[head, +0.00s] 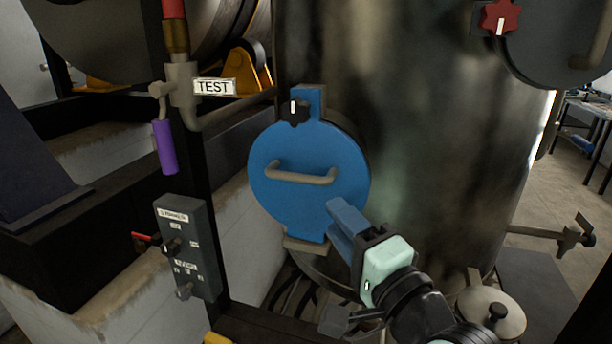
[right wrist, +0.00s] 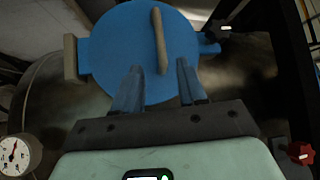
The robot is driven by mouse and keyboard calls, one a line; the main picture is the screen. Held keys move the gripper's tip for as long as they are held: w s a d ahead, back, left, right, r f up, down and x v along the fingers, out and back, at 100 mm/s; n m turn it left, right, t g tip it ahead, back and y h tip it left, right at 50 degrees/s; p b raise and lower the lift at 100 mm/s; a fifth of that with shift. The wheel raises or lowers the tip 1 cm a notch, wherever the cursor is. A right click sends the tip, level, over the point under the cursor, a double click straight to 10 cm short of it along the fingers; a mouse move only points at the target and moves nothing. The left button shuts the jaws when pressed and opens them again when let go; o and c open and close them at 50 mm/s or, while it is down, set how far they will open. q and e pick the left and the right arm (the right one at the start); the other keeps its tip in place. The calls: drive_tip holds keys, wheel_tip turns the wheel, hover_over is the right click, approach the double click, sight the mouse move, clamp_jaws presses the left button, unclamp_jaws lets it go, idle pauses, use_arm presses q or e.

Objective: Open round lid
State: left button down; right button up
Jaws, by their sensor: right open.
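The round blue lid (head: 290,205) is shut against the front of a large dark metal tank. A beige bar handle (head: 302,176) runs across it, and a black knob (head: 296,111) with a white mark sits at its top. My right gripper (head: 338,220) is at the lid's lower right, empty. In the right wrist view the open fingers (right wrist: 160,85) point at the lid (right wrist: 112,45), with the handle (right wrist: 160,40) lying between and beyond their tips; contact cannot be told. The knob (right wrist: 218,30) shows at the right there. My left gripper is out of view.
A grey control box (head: 187,245) with a red lever and a TEST valve (head: 183,85) with a purple handle stand left of the lid. A red knob (head: 500,18) is at upper right. A pot-like lidded vessel (head: 490,312) stands at lower right.

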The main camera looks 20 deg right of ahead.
sight(302, 180)
drive_tip(key=p+x, duration=0.5)
drive_tip(key=x, duration=0.7)
drive_tip(key=shift+a+r, duration=0.1)
drive_tip(key=shift+r, duration=0.05)
drive_tip(key=shift+w+a, duration=0.1)
drive_tip(key=shift+w, duration=0.5)
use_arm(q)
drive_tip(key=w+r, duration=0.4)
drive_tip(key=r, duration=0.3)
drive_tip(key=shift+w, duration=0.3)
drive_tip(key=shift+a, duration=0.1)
use_arm(e)
drive_tip(key=shift+s, duration=0.1)
drive_tip(key=shift+c, duration=1)
clamp_jaws()
